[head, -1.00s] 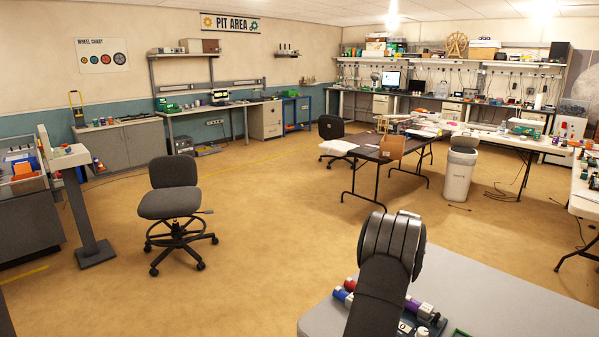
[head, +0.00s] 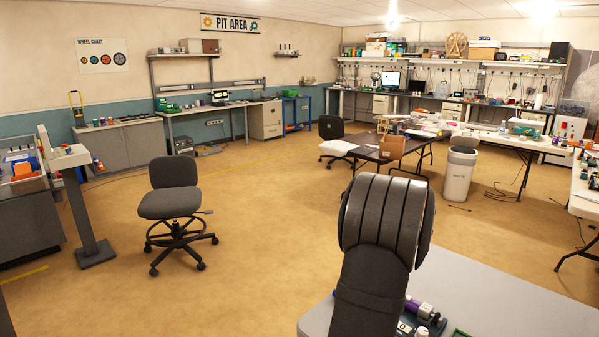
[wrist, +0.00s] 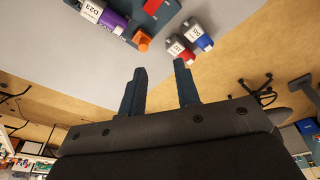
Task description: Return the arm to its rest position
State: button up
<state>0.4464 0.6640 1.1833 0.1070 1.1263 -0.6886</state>
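My arm rises at the lower middle of the head view, its dark ribbed joint above the grey table (head: 500,290). My gripper (wrist: 160,75) shows only in the wrist view. Its two dark fingers stand apart with nothing between them, so it is open and empty. Beyond the fingertips, on the table, lie a red-ended piece (wrist: 182,54) and a blue-ended piece (wrist: 198,36), both with labels. In the head view the gripper itself is hidden.
A purple labelled piece (wrist: 112,22) and an orange piece (wrist: 142,39) are by a dark holder on the table. In the head view, an office chair (head: 173,200) stands on open floor to the left. A grey bin (head: 459,172) stands beyond the table.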

jog(key=s+a+r, duration=0.3)
jog(key=s, duration=0.4)
jog(key=s+a+r+m, duration=0.1)
jog(key=s+a+r, duration=0.3)
jog(key=s, duration=0.3)
jog(key=s+a+r+t, duration=0.1)
jog(key=s+a+r, duration=0.2)
jog(key=s, duration=0.5)
jog(key=shift+a+r+h, duration=0.15)
jog(key=shift+a+h, duration=0.15)
jog(key=shift+a, duration=0.1)
jog(key=shift+s, duration=0.1)
dwell(0.6)
